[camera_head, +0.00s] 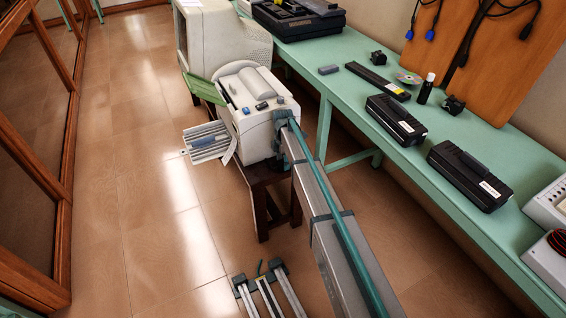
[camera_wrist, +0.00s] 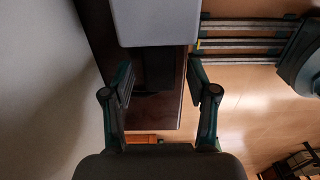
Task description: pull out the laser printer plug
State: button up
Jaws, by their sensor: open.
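The laser printer (camera_head: 262,128) is a bulky off-white machine on a dark brown wooden stand (camera_head: 264,195) in the head view. My arm reaches up to the printer's right side, and my gripper is hidden there. In the wrist view my gripper (camera_wrist: 160,72) is open, with a finger on each side of a gap. A grey block (camera_wrist: 153,22) with rounded lower corners shows at the top, just beyond the fingertips. I cannot tell whether it is the plug or part of the printer. No plug or cord can be made out clearly.
A green bench (camera_head: 352,108) runs along the right with black cartridges (camera_head: 396,119) and other devices. A beige monitor (camera_head: 222,45) stands behind the printer. An output tray (camera_head: 208,143) juts out to the left. The tiled floor (camera_head: 135,190) at left is clear beside a wooden-framed glass partition.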

jog(key=shift+f, duration=0.6)
grip_shut()
